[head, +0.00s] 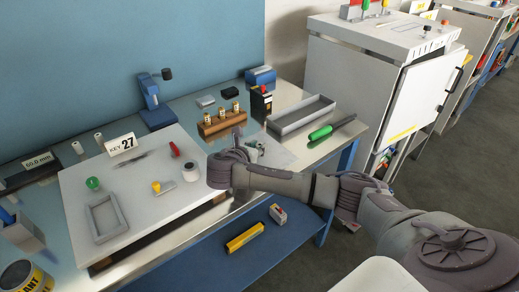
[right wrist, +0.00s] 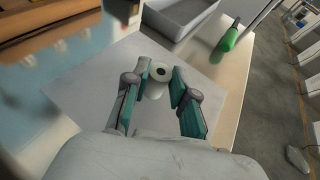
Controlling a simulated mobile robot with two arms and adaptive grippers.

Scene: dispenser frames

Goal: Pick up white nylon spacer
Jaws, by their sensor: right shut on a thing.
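The white nylon spacer (right wrist: 158,84), a short white cylinder with a dark centre hole, stands between the fingers of my right gripper (right wrist: 161,76) in the right wrist view. The teal finger pads close on it from both sides. A pale sheet lies below it. In the head view my right gripper (head: 254,148) is over the right part of the bench, and the spacer is mostly hidden or too small to make out. My left gripper is not in view.
A grey tray (head: 301,116) and a green-handled tool (head: 321,132) lie beyond my gripper. A wooden block with brass pieces (head: 222,123) stands to its left. A white board (head: 142,202) with small parts fills the bench's left. A white cabinet (head: 370,75) stands at the right.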

